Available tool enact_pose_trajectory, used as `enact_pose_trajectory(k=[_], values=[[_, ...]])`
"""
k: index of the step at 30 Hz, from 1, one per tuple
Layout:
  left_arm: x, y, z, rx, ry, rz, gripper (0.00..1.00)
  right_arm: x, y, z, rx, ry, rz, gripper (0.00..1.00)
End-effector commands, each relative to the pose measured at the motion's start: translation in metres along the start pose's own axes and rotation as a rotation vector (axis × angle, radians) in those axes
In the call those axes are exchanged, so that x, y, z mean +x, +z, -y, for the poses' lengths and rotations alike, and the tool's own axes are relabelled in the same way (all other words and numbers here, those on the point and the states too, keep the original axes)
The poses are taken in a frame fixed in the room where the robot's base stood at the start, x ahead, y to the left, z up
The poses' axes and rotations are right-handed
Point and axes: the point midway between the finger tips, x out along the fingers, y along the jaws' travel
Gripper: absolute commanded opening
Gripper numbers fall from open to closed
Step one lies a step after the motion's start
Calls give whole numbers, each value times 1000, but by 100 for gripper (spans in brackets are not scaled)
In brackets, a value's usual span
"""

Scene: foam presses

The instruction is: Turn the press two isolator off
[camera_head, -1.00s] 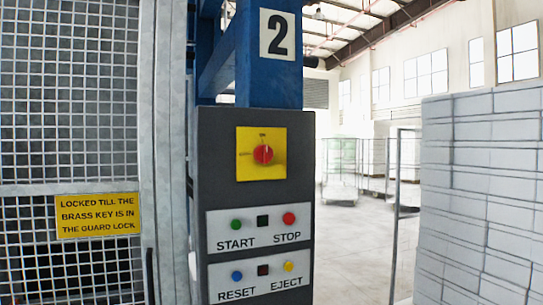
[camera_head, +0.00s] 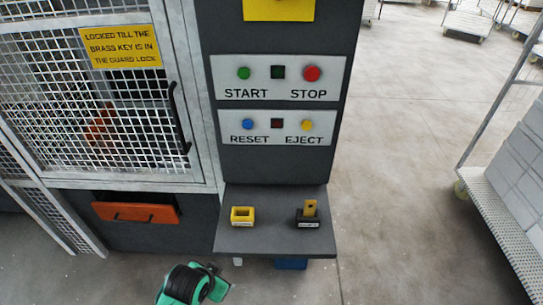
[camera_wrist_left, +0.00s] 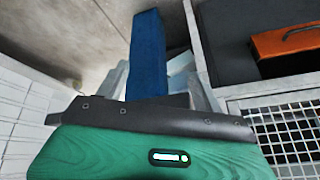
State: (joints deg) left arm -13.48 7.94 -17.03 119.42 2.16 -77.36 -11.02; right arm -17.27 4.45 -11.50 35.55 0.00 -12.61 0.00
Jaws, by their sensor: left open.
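The isolator's yellow plate (camera_head: 279,9) is cut off by the top edge of the head view. Only its lower part shows, and its red knob is out of view. It sits on the dark control post (camera_head: 285,165), above the START and STOP panel (camera_head: 279,88). My left gripper (camera_wrist_left: 160,88) shows in the wrist view with its pale fingers spread apart and nothing held. The isolator does not show in that view. A green and black part of my arm shows low in the head view, well below the isolator. My right gripper is not in view.
A shelf (camera_head: 277,236) juts from the post's foot, bearing a yellow socket (camera_head: 243,215) and a black block with a yellow tag (camera_head: 309,214). The mesh guard door (camera_head: 95,100) stands left, with an orange drawer (camera_head: 137,212) below. A loaded cart (camera_head: 513,222) stands right; floor between is clear.

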Motion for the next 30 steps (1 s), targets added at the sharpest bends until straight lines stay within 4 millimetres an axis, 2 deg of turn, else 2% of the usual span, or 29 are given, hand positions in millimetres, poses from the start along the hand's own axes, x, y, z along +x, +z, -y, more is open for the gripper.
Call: enact_pose_trajectory(k=[1,3,5,7,9,17,24,30], values=[[-31,-16,1,16,-2,-23,68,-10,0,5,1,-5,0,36],[-65,-31,1,42,-3,-47,68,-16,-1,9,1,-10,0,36],[-95,-46,1,75,-6,-74,68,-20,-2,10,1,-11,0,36],[-132,-69,0,140,-11,-118,68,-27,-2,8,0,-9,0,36],[-152,-90,-3,216,-18,-156,68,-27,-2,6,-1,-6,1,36],[-188,-163,-13,502,-67,-277,68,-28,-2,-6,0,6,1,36],[-228,-240,-26,864,-184,-380,68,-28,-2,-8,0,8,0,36],[-266,-292,-37,1177,-328,-419,68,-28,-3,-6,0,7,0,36]])
